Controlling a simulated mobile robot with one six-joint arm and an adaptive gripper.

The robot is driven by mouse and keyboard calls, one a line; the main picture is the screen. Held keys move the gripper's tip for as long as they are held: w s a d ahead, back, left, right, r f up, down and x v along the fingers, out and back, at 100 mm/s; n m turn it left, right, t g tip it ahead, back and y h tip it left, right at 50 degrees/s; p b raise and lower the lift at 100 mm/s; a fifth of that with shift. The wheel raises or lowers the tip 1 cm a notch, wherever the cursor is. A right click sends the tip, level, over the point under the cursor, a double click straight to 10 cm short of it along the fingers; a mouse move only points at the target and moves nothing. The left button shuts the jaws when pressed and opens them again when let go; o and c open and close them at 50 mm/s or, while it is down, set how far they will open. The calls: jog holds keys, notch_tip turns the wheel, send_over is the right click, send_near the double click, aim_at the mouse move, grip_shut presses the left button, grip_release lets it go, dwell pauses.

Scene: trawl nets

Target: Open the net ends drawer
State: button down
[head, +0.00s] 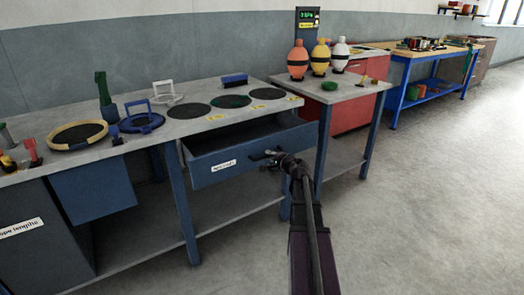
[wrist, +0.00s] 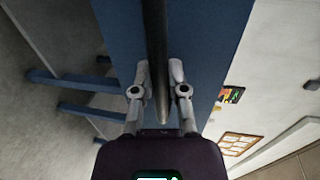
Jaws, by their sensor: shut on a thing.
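The blue drawer (head: 290,142) under the grey bench top stands partly pulled out, with its dark inside showing behind the front. A small white label, too small to read surely, is on its front, left of the handle. My gripper (head: 264,158) is at the drawer front, with its fingers at the handle. In the wrist view my gripper (wrist: 159,72) is shut on the dark bar handle (wrist: 155,30), one finger on each side. The blue drawer front (wrist: 205,50) fills the area behind it. My gripper hides part of the handle in the head view.
The bench top (head: 215,122) holds round dark discs, rings and a blue brush. Another labelled drawer unit (head: 30,245) is at the lower left. Orange, yellow and white floats stand on a side table (head: 345,90). The floor (head: 430,200) to the right is clear.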

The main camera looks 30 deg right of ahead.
jog(key=shift+v, duration=0.95)
jog(key=shift+f, duration=0.2)
jog(key=c, duration=0.6)
grip_release()
jog(key=shift+c, duration=0.2)
jog(key=shift+w, duration=0.15)
